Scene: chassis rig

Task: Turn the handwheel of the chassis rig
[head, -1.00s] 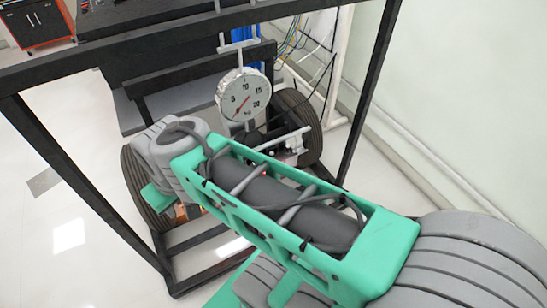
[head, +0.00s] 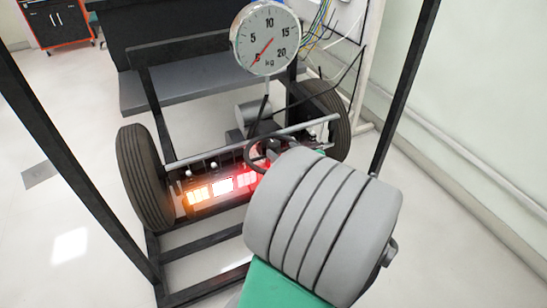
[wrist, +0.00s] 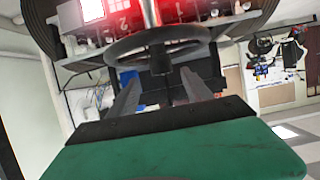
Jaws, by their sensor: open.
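The handwheel (head: 249,155) is a dark ring on the chassis rig, partly hidden behind my arm in the head view. In the wrist view the handwheel (wrist: 160,35) lies ahead of my gripper, with its hub and shaft near the picture's middle. My gripper (wrist: 160,76) is open there, its two grey fingers spread to either side of the hub, with nothing seen held between them. The fingertips look close to the rim; I cannot tell if they touch it. In the head view my gripper is hidden behind my arm.
The rig's black frame (head: 66,155) has upright posts on both sides of the view. A round kg dial (head: 265,38) hangs above the axle. Lit orange, white and red lamps (head: 222,185) sit left of the handwheel, between two tires (head: 144,178). Open floor lies at left.

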